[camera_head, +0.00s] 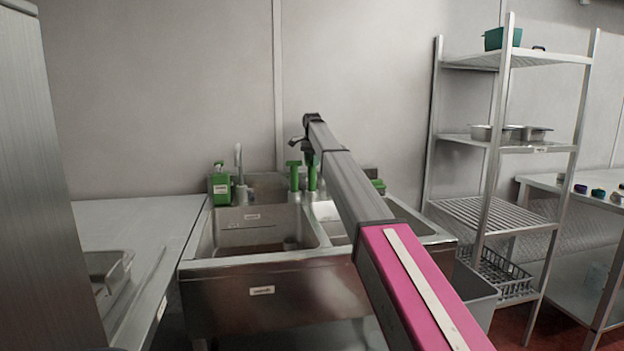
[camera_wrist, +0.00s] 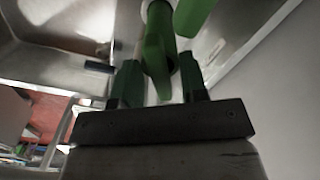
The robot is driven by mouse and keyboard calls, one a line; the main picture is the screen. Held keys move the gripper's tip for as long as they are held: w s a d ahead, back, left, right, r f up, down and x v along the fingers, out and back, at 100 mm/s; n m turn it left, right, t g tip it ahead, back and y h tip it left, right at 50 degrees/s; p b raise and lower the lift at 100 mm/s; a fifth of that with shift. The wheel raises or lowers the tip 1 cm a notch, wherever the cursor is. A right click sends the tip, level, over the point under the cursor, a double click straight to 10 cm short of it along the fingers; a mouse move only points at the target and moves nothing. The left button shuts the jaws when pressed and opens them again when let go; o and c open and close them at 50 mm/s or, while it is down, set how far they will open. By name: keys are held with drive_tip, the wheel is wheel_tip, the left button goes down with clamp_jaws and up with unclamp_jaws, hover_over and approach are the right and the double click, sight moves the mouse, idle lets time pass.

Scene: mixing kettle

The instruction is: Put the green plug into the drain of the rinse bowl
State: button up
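Two green upright pieces, a left one (camera_head: 294,178) and a right one (camera_head: 313,178), stand at the back ledge of the sink; I cannot tell which is the plug. My gripper (camera_head: 309,157) is over the back of the sink, beside the right piece and partly hidden by my arm. In the wrist view, a green piece (camera_wrist: 157,50) lies between my two dark fingers (camera_wrist: 160,80), with slight gaps visible beside it. A second green piece (camera_wrist: 192,14) is close by. The left bowl (camera_head: 250,220) shows a brownish spot (camera_head: 290,244); the right bowl (camera_head: 330,211) is partly hidden. Labels are unreadable.
A tap (camera_head: 239,165) and a green dispenser (camera_head: 221,188) stand at the sink's back left. A steel counter (camera_head: 140,215) is on the left. A shelf rack (camera_head: 500,145) stands at the right. The wall is close behind the sink.

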drive_tip(key=shift+c, duration=1)
drive_tip(key=shift+r, duration=0.45)
drive_tip(key=shift+r, duration=2.65)
